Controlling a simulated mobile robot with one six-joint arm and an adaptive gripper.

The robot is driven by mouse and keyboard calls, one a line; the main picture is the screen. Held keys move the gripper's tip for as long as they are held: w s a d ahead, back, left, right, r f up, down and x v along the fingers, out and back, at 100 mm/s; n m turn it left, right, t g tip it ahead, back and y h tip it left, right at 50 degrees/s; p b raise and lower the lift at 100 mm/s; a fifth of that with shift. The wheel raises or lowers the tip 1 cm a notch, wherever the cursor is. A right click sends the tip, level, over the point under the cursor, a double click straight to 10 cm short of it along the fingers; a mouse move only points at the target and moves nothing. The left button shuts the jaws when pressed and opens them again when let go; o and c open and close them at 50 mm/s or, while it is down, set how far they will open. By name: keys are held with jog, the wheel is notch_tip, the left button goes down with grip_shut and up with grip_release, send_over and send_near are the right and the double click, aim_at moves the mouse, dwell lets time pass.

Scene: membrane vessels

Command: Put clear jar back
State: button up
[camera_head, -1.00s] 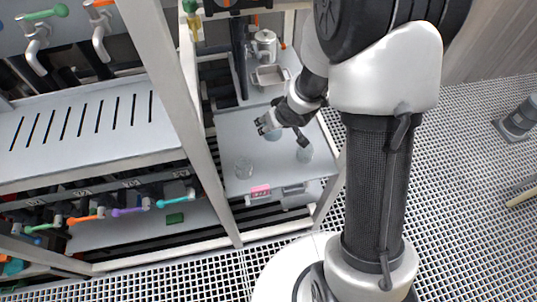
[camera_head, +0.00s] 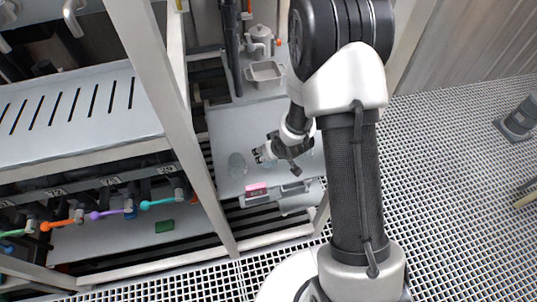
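A clear jar (camera_head: 238,162) stands on the grey work surface (camera_head: 225,125), left of my gripper. My gripper (camera_head: 257,154) is low over that surface, its fingers pointing left toward the jar, with a small gap between them and the jar in the picture. The fingers are too small to tell whether they are open or shut. A faint bluish patch, perhaps another clear vessel, shows just beside the fingers (camera_head: 268,160). My wrist and arm cover the right part of the surface.
A grey open tray (camera_head: 265,73) and a metal pot (camera_head: 261,40) stand at the back of the surface. A pink display (camera_head: 256,189) is on its front edge. A frame post (camera_head: 172,120) rises on the left, beside a slotted shelf (camera_head: 80,115).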

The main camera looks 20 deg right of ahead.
jog(key=shift+f, duration=0.3)
jog(key=shift+f, duration=0.15)
jog(key=o, duration=1.3)
jog(key=shift+c, duration=0.2)
jog(key=shift+r, duration=0.35)
jog(key=s+d+r+h+p, duration=0.15)
jog(key=s+r, duration=0.25)
jog(key=r, duration=0.5)
jog(key=s+d+r+p, duration=0.2)
jog(key=s+r+p, duration=0.15)
jog(key=r, duration=0.55)
jog(key=s+a+r+m+g, duration=0.1)
jog(key=s+a+r+m, duration=0.1)
jog(key=s+r, duration=1.4)
jog(key=s+a, duration=0.1)
jog(key=s, duration=0.3)
jog(key=shift+s+a+r+g+b, duration=0.15)
jog(key=shift+a+r+g+b, duration=0.05)
jog(key=shift+g+b, duration=0.2)
